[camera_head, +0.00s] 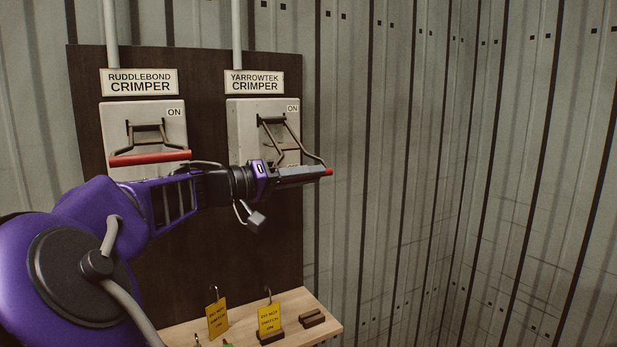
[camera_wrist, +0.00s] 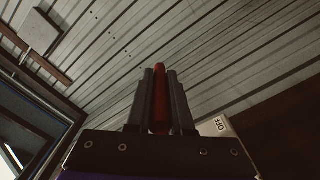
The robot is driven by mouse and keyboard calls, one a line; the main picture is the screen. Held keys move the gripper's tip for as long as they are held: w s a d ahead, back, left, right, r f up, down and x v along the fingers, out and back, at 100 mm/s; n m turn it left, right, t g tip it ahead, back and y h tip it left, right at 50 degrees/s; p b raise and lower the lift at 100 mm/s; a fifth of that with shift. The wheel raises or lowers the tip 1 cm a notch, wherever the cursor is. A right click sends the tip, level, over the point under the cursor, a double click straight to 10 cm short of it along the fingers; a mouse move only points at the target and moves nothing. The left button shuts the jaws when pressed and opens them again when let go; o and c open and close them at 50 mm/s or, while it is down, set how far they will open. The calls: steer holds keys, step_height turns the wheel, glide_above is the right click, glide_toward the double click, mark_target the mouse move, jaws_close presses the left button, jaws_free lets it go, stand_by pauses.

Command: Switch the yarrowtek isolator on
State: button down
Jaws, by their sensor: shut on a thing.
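The yarrowtek isolator (camera_head: 243,133) is a pale box under the sign "YARROWTEK CRIMPER" (camera_head: 254,82), with "ON" at its top right. Its metal lever arms (camera_head: 300,144) slant out and down from the box to a red handle (camera_head: 328,172). My gripper (camera_head: 310,173) is shut on this handle, and only its red end shows past the fingers. In the wrist view the red handle (camera_wrist: 160,75) lies between the two fingers of my gripper (camera_wrist: 160,98). A box corner marked "OFF" (camera_wrist: 219,124) shows beside them. My arm hides the isolator's lower part in the head view.
The ruddlebond isolator (camera_head: 115,125), with its red handle (camera_head: 150,158) low, is left on the same dark board (camera_head: 215,265). A wooden shelf (camera_head: 330,327) below holds yellow "do not switch on" tags (camera_head: 217,321) and dark blocks (camera_head: 311,318). Space to the right is clear.

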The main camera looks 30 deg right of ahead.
steer(key=c, duration=0.8)
jaws_free()
steer(key=a, duration=1.7)
steer(key=shift+s+a, duration=0.2)
steer(key=shift+s, duration=0.1)
